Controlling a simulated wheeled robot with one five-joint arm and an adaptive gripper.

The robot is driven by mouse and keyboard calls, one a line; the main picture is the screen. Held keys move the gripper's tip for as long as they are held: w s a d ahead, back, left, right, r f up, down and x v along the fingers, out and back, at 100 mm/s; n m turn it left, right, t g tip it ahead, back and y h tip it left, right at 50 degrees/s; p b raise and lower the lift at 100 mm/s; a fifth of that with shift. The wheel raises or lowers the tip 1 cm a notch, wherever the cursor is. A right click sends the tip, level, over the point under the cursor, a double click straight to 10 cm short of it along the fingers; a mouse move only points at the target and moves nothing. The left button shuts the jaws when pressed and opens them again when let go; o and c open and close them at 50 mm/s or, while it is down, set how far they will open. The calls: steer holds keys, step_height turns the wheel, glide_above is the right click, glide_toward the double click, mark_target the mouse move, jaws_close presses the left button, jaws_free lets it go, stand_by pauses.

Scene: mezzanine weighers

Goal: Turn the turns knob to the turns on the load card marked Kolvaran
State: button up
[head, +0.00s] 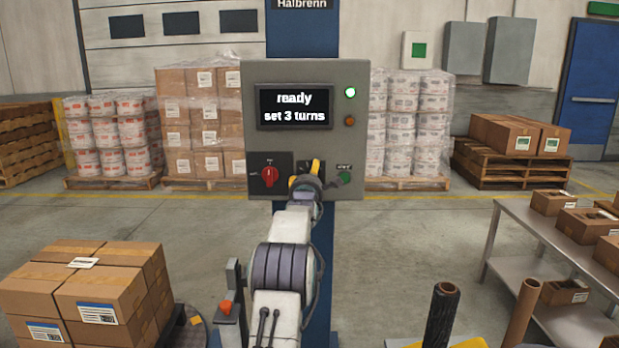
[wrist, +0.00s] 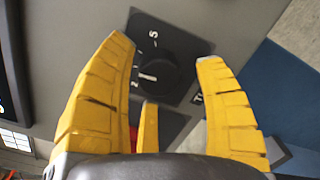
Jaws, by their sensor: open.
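My gripper (head: 308,176) is in front of the grey control panel (head: 256,100) and hides the turns knob in the head view. In the wrist view, my gripper (wrist: 164,50) is open, with its yellow fingers on either side of the black turns knob (wrist: 168,72). I cannot tell whether they touch it. The knob's white mark points left, near the 2 on its dial plate (wrist: 190,48). The panel screen (head: 294,107) reads "ready" and "set 3 turns". I can read no card marked Kolvaran.
A red knob (head: 269,176) sits left of my gripper and a green button (head: 344,177) right. A green lamp (head: 350,92) is lit above an amber lamp (head: 349,121). Labelled cartons (head: 85,290) stand front left, a metal table (head: 520,232) right. A sign (head: 302,5) reads "Halbrenn".

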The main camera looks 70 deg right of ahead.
steer(key=shift+d, duration=0.1)
stand_by(0.3)
steer(key=shift+f, duration=0.1)
steer(key=c, duration=1.2)
